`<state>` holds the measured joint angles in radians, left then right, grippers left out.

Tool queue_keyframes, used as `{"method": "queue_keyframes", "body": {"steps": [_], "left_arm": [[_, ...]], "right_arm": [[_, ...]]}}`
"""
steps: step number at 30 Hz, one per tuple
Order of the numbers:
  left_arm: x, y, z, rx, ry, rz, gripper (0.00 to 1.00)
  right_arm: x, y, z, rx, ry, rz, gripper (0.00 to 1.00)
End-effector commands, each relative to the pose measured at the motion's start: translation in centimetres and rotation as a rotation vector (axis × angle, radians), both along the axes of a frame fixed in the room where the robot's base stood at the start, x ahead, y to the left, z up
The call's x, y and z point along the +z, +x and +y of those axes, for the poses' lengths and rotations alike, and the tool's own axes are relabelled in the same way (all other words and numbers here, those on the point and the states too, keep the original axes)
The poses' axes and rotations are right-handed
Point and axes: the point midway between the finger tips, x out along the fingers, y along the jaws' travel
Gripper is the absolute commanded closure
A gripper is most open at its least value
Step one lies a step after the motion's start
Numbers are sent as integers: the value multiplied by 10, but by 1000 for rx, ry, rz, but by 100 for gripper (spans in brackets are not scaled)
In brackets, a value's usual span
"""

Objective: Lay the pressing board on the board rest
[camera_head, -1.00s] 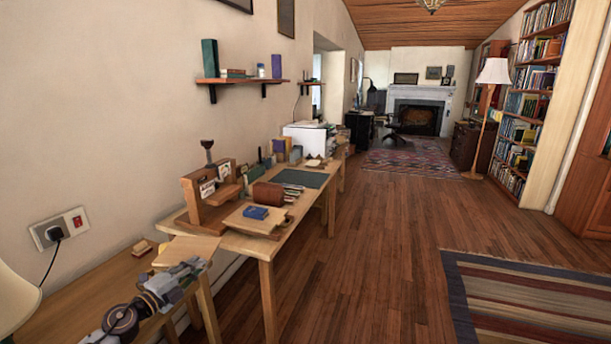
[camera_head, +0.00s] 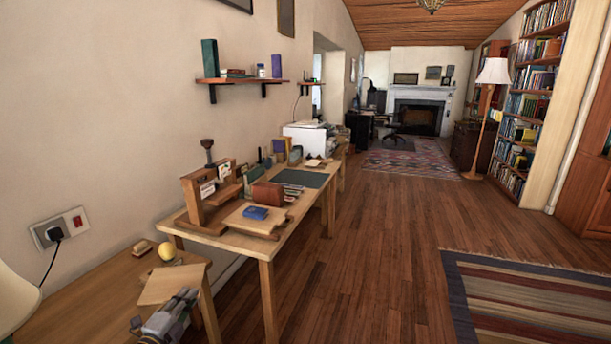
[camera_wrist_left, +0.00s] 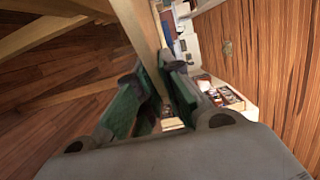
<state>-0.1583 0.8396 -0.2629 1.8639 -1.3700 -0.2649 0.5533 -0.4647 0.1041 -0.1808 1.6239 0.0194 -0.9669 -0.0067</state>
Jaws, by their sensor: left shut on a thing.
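The pressing board (camera_head: 172,284) looks like a flat, pale wooden square. My left gripper (camera_head: 186,298) is shut on its near right edge, low over the near table's right end. In the left wrist view the board shows as a pale strip (camera_wrist_left: 143,32) running up from between the green-padded fingers (camera_wrist_left: 165,95). I cannot tell whether the board touches the table. A pale board with a blue block (camera_head: 255,213) on it lies beside the wooden press (camera_head: 207,198) on the far table. I cannot tell which thing is the board rest. My right gripper is not in view.
A round yellow thing (camera_head: 167,250) and a small wooden block (camera_head: 142,247) sit on the near table (camera_head: 85,300) behind the board. A brown roll-like thing (camera_head: 267,195) and a dark green mat (camera_head: 306,179) are on the far table.

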Motion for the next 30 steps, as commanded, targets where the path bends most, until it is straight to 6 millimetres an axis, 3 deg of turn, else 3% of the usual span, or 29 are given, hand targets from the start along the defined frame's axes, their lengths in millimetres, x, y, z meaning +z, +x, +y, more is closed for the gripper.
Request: {"method": "queue_keyframes", "body": {"steps": [11, 20, 30], "left_arm": [[-23, -24, 7, 87, 0, 1, 100], [-29, -23, -15, 100, -3, 0, 100], [-36, -25, -56, 126, -4, -1, 100]], "right_arm": [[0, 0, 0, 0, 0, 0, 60], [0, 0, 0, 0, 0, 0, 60], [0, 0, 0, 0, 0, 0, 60]]}}
